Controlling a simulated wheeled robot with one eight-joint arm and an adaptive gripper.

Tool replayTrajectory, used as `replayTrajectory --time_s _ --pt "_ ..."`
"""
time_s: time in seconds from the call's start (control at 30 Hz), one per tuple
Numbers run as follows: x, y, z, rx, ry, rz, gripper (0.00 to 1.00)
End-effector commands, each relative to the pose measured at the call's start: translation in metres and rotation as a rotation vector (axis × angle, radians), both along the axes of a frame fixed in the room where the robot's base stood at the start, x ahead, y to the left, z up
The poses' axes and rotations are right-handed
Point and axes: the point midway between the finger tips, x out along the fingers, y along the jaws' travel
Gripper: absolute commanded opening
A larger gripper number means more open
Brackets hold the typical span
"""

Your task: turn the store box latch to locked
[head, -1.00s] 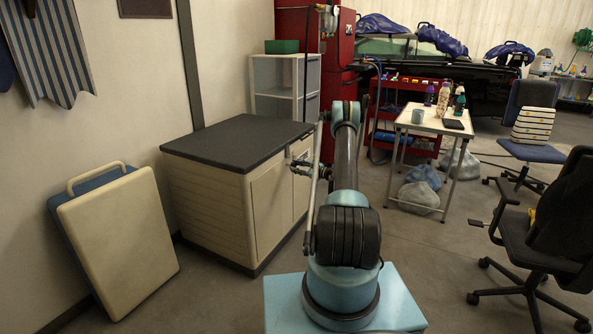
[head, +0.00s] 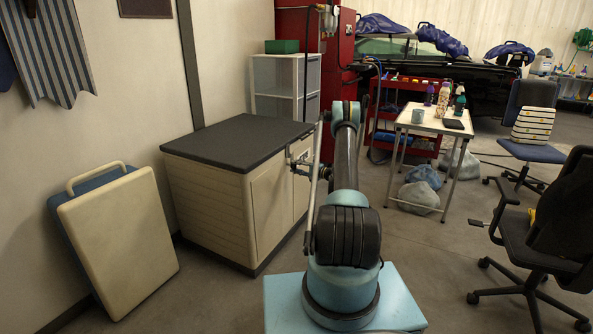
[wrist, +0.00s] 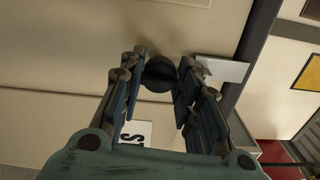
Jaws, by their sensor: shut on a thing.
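The store box (head: 230,205) is a cream cabinet with a dark top, standing left of my arm in the head view. Its latch is a dark round knob (wrist: 160,77) on the cream front in the wrist view. My gripper (wrist: 161,68) is shut on this knob, with one finger on each side. In the head view my gripper (head: 300,164) is at the upper part of the box front, and the knob is hidden there. I cannot tell from the frames which way the latch points.
A white label with dark letters (wrist: 136,133) and a pale plate (wrist: 222,69) are on the front near the fingers. A cream panelled case (head: 118,240) leans on the wall at left. A small table (head: 434,124) and an office chair (head: 560,220) stand at right.

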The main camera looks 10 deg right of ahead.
Motion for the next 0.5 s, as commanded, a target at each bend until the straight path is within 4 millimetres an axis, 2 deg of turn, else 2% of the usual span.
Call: replayTrajectory --time_s 0.5 --pt "-0.0016 0.0013 -0.0033 -0.084 -0.107 0.004 0.07"
